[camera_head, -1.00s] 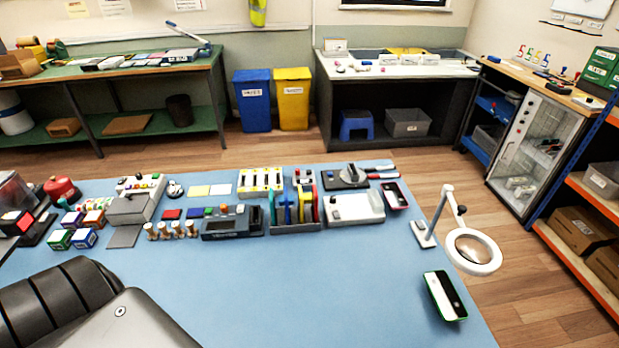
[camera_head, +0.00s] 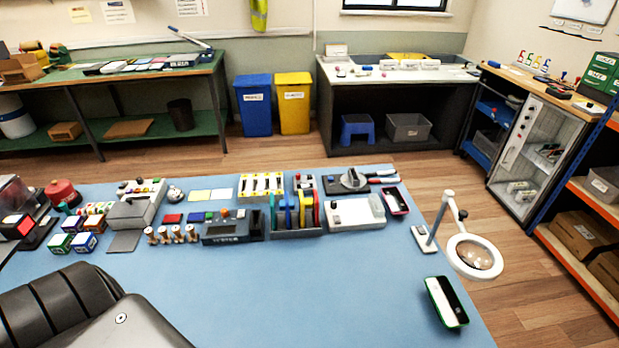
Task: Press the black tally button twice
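I cannot single out the black tally button for sure at this size. A dark grey device (camera_head: 226,230) with a small display and an orange knob stands in the middle of the blue table. A grey box (camera_head: 132,212) and a panel with several coloured buttons (camera_head: 143,187) stand left of it. A small round silver and dark item (camera_head: 175,193) sits between them. Part of my own arm fills the bottom left corner. Neither gripper shows in the head view, so their positions and contents are hidden.
The blue table (camera_head: 270,300) is clear at the front middle. A magnifier lamp (camera_head: 448,238) and a green-edged phone (camera_head: 446,302) are at the right. Wooden pegs (camera_head: 171,235), coloured cubes (camera_head: 73,241) and a slotted rack (camera_head: 295,228) stand on the table.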

